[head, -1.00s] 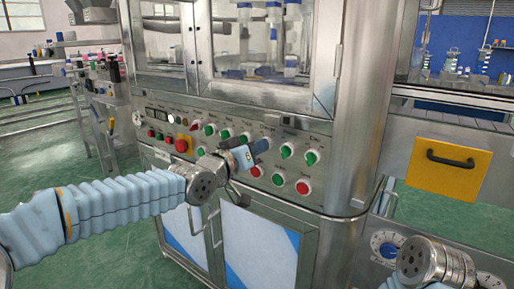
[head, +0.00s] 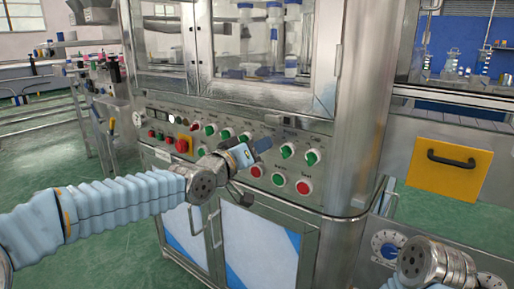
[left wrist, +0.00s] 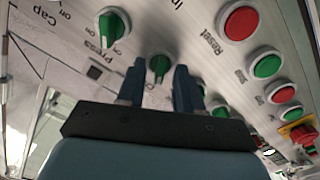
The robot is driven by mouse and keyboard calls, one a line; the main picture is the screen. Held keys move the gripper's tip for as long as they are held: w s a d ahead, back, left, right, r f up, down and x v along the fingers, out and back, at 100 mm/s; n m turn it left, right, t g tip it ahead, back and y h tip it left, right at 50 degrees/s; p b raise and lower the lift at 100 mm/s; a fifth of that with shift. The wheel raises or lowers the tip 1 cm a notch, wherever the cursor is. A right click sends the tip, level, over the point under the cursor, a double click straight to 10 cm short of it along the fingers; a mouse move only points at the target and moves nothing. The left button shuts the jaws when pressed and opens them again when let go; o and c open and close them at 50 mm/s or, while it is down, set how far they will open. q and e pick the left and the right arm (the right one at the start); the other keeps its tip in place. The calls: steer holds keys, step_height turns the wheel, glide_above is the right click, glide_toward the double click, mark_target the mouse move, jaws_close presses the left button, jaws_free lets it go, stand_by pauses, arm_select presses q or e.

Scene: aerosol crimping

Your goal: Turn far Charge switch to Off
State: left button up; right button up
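The control panel (head: 222,150) on the steel cabinet carries rows of green and red knobs and buttons. My left gripper (head: 263,145) is in front of the upper row, left of two green switches (head: 287,151). In the left wrist view, the left gripper (left wrist: 161,84) has its two blue fingers apart, with a green switch (left wrist: 159,66) seen between their tips. Contact with it cannot be told. Its label is hidden or unreadable, so I cannot confirm that it is the Charge switch. Another green switch (left wrist: 113,25) with a "Press" label is to its left.
A red Reset button (left wrist: 240,22) and several green and red buttons lie to the right in the wrist view. My right arm's wrist shows at the lower right of the head view. A yellow drawer front (head: 448,167) stands right of the cabinet.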

arm_select(q)
steer(key=shift+a, duration=0.1)
steer(key=p+v, duration=0.3)
steer(key=v, duration=1)
steer(key=shift+s+p, duration=0.3)
steer(key=shift+s, duration=0.05)
steer(key=shift+a, duration=0.2)
